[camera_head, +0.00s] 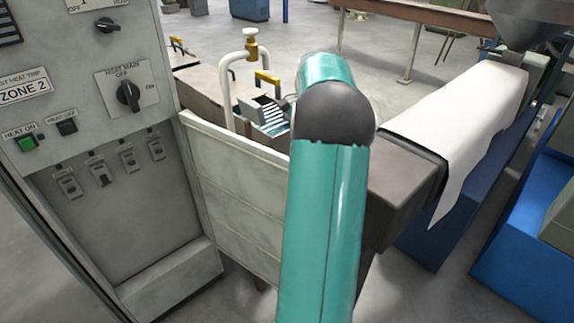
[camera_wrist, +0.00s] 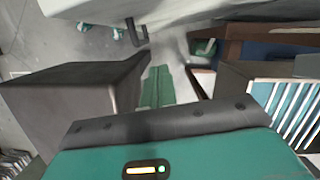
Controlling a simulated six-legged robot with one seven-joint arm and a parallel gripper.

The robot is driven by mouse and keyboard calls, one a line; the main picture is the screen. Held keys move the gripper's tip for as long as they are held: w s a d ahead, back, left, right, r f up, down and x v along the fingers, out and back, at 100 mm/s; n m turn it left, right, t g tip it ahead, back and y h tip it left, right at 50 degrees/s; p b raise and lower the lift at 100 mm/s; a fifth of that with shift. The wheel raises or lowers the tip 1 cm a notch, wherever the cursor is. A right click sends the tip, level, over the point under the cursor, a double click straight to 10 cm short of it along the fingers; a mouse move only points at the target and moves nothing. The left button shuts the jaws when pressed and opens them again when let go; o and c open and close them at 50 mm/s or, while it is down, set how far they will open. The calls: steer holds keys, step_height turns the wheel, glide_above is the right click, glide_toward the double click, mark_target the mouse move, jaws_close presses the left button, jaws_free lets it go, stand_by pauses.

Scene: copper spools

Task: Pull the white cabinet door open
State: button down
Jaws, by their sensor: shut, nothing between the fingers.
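In the wrist view, a white panel edge (camera_wrist: 190,10) runs across the top, with a small dark handle-like bracket (camera_wrist: 137,32) on it. It appears to be the white cabinet door. My gripper (camera_wrist: 160,70) shows in the wrist view as two green fingers close together, shut and empty, below the bracket and apart from it in the picture. In the head view, a pale panel (camera_head: 240,190) stands beside the grey-white control cabinet (camera_head: 85,95); I cannot tell whether it is the same panel. My teal arm covers part of it and hides my gripper there.
A dark brown block (camera_head: 400,200) stands right of my arm, beside a white sheet (camera_head: 465,125) draped over a blue-based machine. A pale pipe with a yellow valve (camera_head: 251,45) rises behind the panel. Grey floor (camera_head: 390,45) is open at the back.

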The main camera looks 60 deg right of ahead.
mark_target(286, 180)
steer(key=a+f, duration=0.6)
steer(key=f, duration=0.3)
steer(key=shift+a+f, duration=0.2)
steer(key=shift+a, duration=0.1)
